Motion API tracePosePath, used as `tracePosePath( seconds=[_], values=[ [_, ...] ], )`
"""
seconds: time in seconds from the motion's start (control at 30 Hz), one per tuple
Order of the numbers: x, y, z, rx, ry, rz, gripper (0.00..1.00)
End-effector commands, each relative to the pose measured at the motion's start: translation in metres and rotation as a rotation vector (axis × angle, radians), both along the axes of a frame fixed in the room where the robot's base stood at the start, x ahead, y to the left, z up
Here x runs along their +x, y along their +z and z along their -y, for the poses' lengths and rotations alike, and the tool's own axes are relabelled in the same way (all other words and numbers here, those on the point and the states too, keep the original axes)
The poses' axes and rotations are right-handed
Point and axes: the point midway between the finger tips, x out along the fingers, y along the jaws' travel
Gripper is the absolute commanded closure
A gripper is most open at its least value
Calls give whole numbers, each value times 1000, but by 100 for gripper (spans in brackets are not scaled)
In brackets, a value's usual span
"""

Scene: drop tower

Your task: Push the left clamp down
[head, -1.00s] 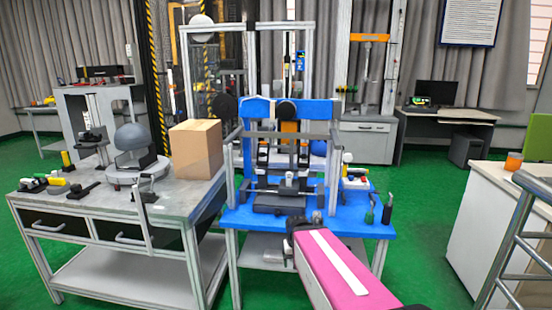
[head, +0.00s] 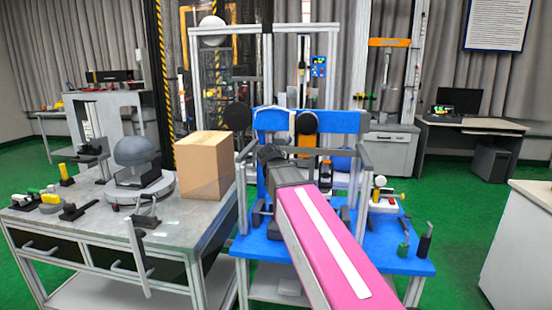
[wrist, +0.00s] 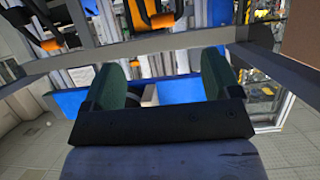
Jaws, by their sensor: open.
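The blue rig (head: 338,122) stands on the blue table (head: 408,262) inside a grey metal frame. My gripper (head: 268,155) is over the left side of the rig in the head view, at the end of my pink arm. The left clamp is hidden behind my gripper and arm there. The right clamp (head: 325,172), a dark upright part, shows to the right of my arm. In the wrist view my gripper (wrist: 162,80) is open, with two green-padded fingers apart and nothing clearly held between them. Which clamp part shows there I cannot tell.
A grey frame bar (wrist: 130,48) crosses the wrist view close to the fingers. A cardboard box (head: 206,165) stands on the grey table left of the rig. Small tools and a white-knobbed device (head: 380,192) lie at the right of the blue table.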

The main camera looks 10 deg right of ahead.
Motion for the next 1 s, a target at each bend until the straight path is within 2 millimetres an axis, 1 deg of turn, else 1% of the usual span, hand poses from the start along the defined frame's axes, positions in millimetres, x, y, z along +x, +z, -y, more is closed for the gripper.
tracePosePath(
  seconds=[0.03, 0.1, 0.27, 0.37, 0.7, 0.8, 0.9, 1.0],
  values=[
    [2, 4, -1, 1, 2, 11, 17],
    [3, 6, -1, 1, 2, 17, 17],
    [13, 2, 2, 1, 1, 16, 17],
    [24, -2, 5, 1, 0, 15, 17],
    [76, -25, 22, 0, 0, 14, 17],
    [88, -31, 26, 1, 1, 14, 17],
    [95, -34, 28, 1, 1, 14, 17],
    [97, -35, 29, 0, 1, 15, 17]
  ],
)
